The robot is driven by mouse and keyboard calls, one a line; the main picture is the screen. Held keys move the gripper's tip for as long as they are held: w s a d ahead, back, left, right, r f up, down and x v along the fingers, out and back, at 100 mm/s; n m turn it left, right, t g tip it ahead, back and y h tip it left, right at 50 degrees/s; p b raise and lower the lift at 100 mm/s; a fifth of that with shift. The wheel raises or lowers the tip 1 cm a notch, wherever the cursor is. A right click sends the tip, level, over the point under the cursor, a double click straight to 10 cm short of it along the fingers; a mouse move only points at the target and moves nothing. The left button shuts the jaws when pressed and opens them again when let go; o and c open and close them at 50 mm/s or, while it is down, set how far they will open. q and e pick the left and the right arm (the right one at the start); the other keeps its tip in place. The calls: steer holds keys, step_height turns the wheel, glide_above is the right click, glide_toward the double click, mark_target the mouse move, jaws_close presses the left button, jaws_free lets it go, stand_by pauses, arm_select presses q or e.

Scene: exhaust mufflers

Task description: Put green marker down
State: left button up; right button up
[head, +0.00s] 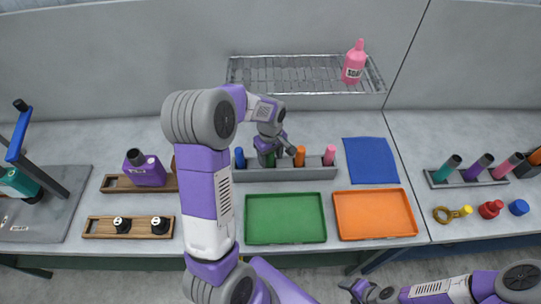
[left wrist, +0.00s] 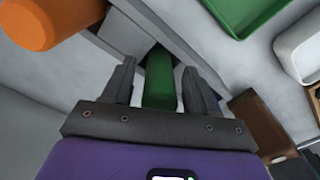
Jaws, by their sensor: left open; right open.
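The green marker (head: 270,159) is at the grey holder (head: 285,174), between the blue marker (head: 239,158) and the orange marker (head: 299,156). My left gripper (head: 266,153) is right at it and partly hides it. In the left wrist view the green marker (left wrist: 160,82) lies between the two spread fingers of my left gripper (left wrist: 160,75), with gaps on both sides. The marker's lower end is in the holder's shadow, so how deep it sits is hard to tell. My right gripper (head: 358,289) is low at the bottom edge, open and apart from the markers.
A pink marker (head: 329,154) stands at the holder's right end. A green tray (head: 285,219) and an orange tray (head: 375,214) lie in front, a blue mat (head: 370,160) to the right. A wire rack (head: 300,74) with a pink bottle (head: 354,62) is behind.

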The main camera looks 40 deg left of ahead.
arm_select(q)
step_height(320, 180, up, 12)
steer(key=shift+r+p, duration=0.1)
steer(key=shift+p, duration=0.65)
